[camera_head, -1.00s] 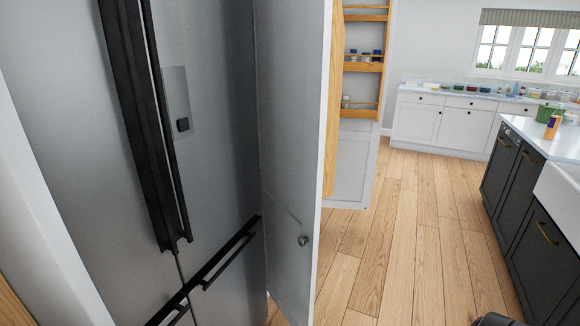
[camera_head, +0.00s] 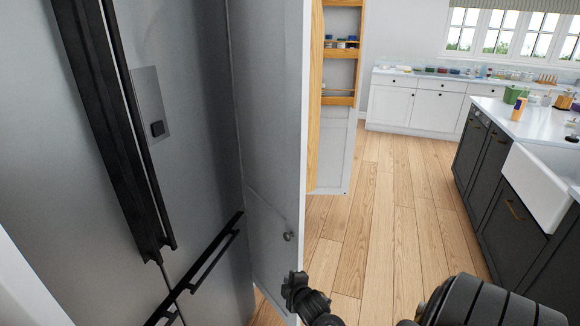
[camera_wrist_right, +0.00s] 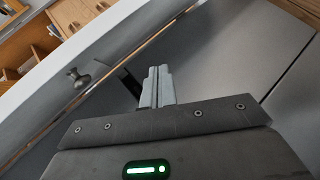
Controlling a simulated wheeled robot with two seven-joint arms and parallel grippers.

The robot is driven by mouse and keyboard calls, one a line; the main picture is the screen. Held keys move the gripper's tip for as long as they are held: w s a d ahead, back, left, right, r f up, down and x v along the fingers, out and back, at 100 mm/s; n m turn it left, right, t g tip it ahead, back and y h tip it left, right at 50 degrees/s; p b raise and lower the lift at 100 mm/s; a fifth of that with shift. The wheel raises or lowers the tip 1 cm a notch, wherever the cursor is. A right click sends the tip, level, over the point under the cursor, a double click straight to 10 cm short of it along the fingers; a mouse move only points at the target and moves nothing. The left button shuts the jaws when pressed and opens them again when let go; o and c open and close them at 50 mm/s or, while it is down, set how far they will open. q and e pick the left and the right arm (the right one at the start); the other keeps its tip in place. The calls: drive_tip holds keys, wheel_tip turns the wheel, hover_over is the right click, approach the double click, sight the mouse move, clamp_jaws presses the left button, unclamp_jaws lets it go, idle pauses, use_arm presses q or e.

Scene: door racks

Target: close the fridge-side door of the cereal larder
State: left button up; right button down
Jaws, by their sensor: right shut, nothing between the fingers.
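The fridge-side larder door (camera_head: 272,130) is a pale grey-white panel standing open beside the fridge, its free edge toward me. Its small round knob (camera_head: 288,236) is low near that edge; a knob also shows in the right wrist view (camera_wrist_right: 77,76). My right gripper (camera_head: 291,283) is by the lower part of the door's free edge, just below the knob. In the right wrist view its fingers (camera_wrist_right: 158,88) are together and empty, with the knob to their left. Whether it touches the door I cannot tell. My left gripper is out of view.
The steel fridge (camera_head: 190,70) with long black handles (camera_head: 115,150) stands close on the left. Behind the door, another larder door with wooden racks (camera_head: 341,55) stands open. A dark island with a white sink (camera_head: 540,180) is on the right. The wooden floor (camera_head: 400,210) between is clear.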

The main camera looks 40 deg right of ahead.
wheel_tip(320, 180, up, 18)
drive_tip(key=w+d+n+t+h, duration=0.1)
drive_tip(key=w+n+t, duration=0.1)
drive_tip(key=t, duration=0.1)
drive_tip(key=n+t+p, duration=0.2)
drive_tip(key=t, duration=0.1)
approach(290, 171)
drive_tip(key=s+a+r, duration=0.2)
drive_tip(key=a, duration=0.5)
use_arm(q)
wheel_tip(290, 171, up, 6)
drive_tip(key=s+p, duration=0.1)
drive_tip(key=p, duration=0.3)
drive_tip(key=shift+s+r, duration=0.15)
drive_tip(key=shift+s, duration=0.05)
use_arm(e)
drive_tip(key=w+d, duration=0.2)
drive_tip(key=w, duration=0.1)
drive_tip(key=w+d, duration=0.5)
drive_tip(key=w, duration=0.1)
drive_tip(key=shift+d, duration=0.35)
